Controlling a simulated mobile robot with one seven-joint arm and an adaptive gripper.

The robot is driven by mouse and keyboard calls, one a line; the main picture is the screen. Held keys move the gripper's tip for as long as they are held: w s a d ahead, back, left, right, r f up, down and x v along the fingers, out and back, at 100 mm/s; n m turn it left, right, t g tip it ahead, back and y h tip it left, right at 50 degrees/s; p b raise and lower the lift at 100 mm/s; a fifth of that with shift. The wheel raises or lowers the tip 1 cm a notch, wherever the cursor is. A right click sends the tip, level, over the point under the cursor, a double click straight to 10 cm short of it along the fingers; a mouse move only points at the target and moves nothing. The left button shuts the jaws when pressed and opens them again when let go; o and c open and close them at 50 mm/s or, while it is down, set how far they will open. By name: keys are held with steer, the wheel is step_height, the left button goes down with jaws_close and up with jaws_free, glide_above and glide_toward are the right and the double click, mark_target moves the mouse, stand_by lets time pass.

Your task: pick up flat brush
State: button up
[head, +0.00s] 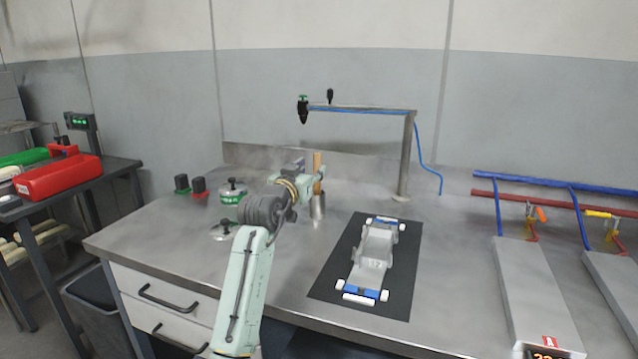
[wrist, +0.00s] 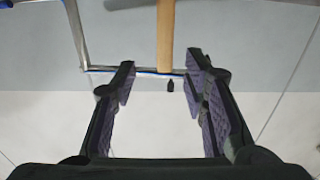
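The flat brush shows as an upright wooden handle (head: 317,165) standing in a metal cup (head: 318,206) on the bench. Its bristle end is not visible. In the wrist view the wooden handle (wrist: 166,35) comes in from the top edge, and its end lies between the fingertips in the picture. My gripper (wrist: 160,78) is open, with clear space on both sides of the handle. In the head view my gripper (head: 313,182) is beside the handle, above the cup, and its fingers are hard to make out.
A green-labelled tin (head: 232,192) and red and dark small containers (head: 199,187) stand left of the arm. A toy-like car chassis (head: 374,250) lies on a black mat (head: 335,283) to the right. A metal post (head: 406,160) with an overhead arm rises behind.

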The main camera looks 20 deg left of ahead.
mark_target(317, 162)
steer(key=shift+w+r, duration=0.1)
steer(key=shift+w, duration=0.8)
steer(key=w+p, duration=0.1)
steer(key=w, duration=0.1)
steer(key=w+p, duration=0.1)
steer(key=w, duration=0.1)
steer(key=shift+a+r+p, duration=0.15)
steer(key=shift+a+p, duration=0.05)
steer(key=shift+p, duration=0.2)
steer(key=shift+w, duration=0.65)
steer(key=shift+c, duration=0.2)
jaws_close()
